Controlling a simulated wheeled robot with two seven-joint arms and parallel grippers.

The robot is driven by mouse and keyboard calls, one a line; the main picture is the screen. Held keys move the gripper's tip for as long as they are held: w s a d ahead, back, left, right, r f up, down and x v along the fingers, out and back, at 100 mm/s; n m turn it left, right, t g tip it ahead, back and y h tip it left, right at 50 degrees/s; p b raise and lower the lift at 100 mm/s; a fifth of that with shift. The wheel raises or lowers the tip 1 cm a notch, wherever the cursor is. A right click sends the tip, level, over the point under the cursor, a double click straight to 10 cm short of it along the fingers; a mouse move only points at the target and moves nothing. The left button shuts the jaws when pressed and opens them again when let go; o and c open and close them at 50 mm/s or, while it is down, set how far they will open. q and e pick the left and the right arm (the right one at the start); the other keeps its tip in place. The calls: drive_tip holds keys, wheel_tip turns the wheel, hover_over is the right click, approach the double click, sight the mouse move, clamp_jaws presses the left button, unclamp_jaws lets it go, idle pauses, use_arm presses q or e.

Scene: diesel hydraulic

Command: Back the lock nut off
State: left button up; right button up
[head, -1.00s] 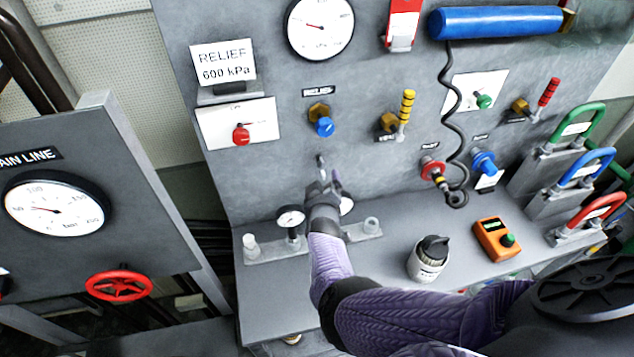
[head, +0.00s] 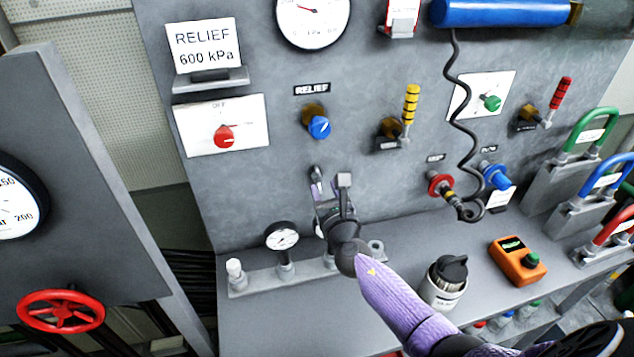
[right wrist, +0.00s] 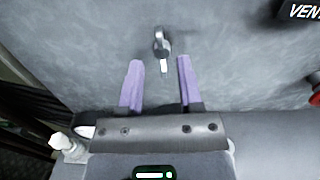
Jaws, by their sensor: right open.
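The brass hex nut (head: 311,108) sits behind the blue knob (head: 319,127) under the RELIEF label on the grey panel; it looks like the lock nut. The knob covers part of it. My right gripper (head: 331,190) is open and empty, below the knob and apart from it. In the right wrist view its two purple fingers (right wrist: 157,82) stand apart, with a small grey wall fitting (right wrist: 161,42) beyond and between their tips. The nut and knob do not show in that view. My left gripper is out of view.
A small gauge (head: 282,236) stands on the shelf left of my gripper. A bottle (head: 444,283) and an orange meter (head: 517,262) stand to the right. A red selector (head: 224,136) and a yellow-handled valve (head: 410,104) flank the relief knob. A coiled hose (head: 461,140) hangs further right.

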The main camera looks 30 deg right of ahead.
sight(318, 177)
drive_tip(key=b+x, duration=0.1)
drive_tip(key=x, duration=0.1)
drive_tip(key=b+x, duration=0.1)
drive_tip(key=x, duration=0.2)
drive_tip(key=shift+w+f, duration=0.25)
drive_tip(key=shift+w, duration=0.05)
drive_tip(key=shift+w+d+r+b, duration=0.2)
drive_tip(key=shift+w+b, duration=0.25)
drive_tip(key=shift+w, duration=0.1)
drive_tip(key=shift+c, duration=0.2)
clamp_jaws()
